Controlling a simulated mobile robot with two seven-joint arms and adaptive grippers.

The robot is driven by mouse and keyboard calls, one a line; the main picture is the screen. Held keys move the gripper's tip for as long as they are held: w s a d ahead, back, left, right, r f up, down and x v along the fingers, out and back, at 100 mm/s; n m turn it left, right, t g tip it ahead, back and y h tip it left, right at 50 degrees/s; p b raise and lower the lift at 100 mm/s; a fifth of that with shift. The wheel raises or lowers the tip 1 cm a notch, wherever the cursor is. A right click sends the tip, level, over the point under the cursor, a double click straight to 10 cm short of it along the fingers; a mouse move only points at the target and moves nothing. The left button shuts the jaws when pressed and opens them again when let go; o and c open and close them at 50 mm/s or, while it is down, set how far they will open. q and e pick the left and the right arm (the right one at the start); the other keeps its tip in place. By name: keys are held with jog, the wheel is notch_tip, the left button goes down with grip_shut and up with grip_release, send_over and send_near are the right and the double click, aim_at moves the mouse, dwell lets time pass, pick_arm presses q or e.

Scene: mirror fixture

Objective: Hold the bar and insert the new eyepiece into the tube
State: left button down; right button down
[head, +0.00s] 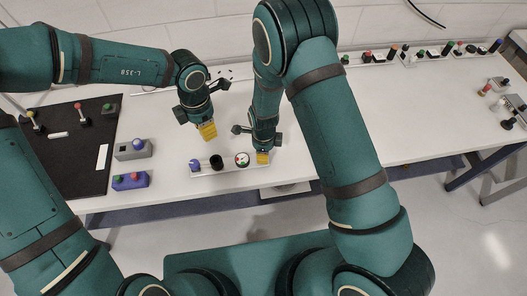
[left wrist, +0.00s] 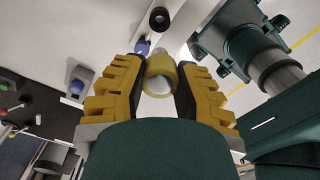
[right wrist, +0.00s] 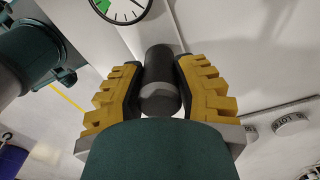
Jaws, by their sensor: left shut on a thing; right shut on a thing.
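My left gripper (head: 208,131) is shut on a yellow-olive cylinder with a pale end, seemingly the new eyepiece (left wrist: 160,72), and holds it above the table behind the white fixture (head: 232,170). My right gripper (head: 262,157) is shut on a dark upright cylinder, seemingly the bar (right wrist: 160,75), at the fixture's right end. The black tube (head: 216,161) stands on the fixture, its round opening also showing in the left wrist view (left wrist: 159,18). The eyepiece is apart from the tube. The fingers hide both held things in the head view.
A blue knob (head: 195,165) and a round dial (head: 242,160) flank the tube. A grey box (head: 133,150), a blue button box (head: 131,181) and a black mat (head: 60,150) lie to the left. Several small parts line the table's back edge. The table's right part is mostly clear.

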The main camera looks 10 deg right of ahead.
dwell(0.3)
pick_arm(q)
notch_tip(320, 180, down, 5)
jog(key=m, duration=0.4)
jog(key=shift+f, duration=0.2)
send_over(216, 165)
jog(key=w, duration=0.2)
jog(key=shift+s+f, duration=0.1)
jog(key=shift+f, duration=2.8)
jog(key=shift+f, duration=1.8)
jog(key=shift+r, duration=0.1)
notch_tip(216, 165, up, 3)
jog(key=shift+f, duration=0.1)
jog(key=shift+f, duration=0.2)
dwell(1.3)
